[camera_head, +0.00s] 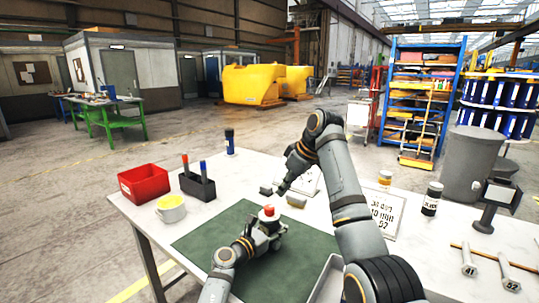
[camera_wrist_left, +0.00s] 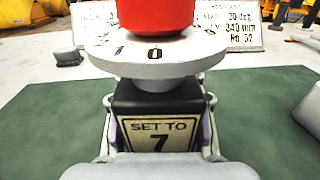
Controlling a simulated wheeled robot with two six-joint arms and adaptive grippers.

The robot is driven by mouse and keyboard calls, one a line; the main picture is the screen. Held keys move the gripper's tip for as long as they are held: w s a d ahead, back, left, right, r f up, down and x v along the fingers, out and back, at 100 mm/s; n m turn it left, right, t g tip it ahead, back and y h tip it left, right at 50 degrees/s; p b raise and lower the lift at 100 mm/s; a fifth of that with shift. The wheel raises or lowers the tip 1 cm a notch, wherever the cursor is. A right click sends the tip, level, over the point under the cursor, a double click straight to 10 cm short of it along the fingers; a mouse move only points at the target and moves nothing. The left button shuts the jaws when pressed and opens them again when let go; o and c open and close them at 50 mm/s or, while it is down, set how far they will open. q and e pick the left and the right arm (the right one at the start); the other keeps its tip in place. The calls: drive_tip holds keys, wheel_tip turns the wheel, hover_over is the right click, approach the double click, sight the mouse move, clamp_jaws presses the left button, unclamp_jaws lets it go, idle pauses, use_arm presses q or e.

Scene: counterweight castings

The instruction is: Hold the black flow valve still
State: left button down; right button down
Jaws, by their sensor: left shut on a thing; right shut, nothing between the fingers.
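The black flow valve (camera_wrist_left: 158,103) stands upright on the green mat (camera_head: 212,231). It has a label reading "SET TO 7", a pale round dial plate (camera_wrist_left: 150,55) marked with digits, and a red knob (camera_wrist_left: 158,12) on top. In the head view the red knob (camera_head: 269,210) shows above my left gripper (camera_head: 266,236). My left gripper is shut on the valve's black body, with fingers on both sides of it. My right gripper (camera_head: 283,190) is shut and empty, pointing down behind the valve and apart from it. The knob's top is cut off in the wrist view.
A red bin (camera_head: 144,184), a yellow-and-white pot (camera_head: 171,209) and a dark pen holder (camera_head: 197,187) stand at the left. The mat's left part is clear.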

use_arm(q)
drive_tip(key=c, duration=0.7)
unclamp_jaws()
drive_tip(key=v, duration=1.1)
drive_tip(key=shift+s+a, duration=0.3)
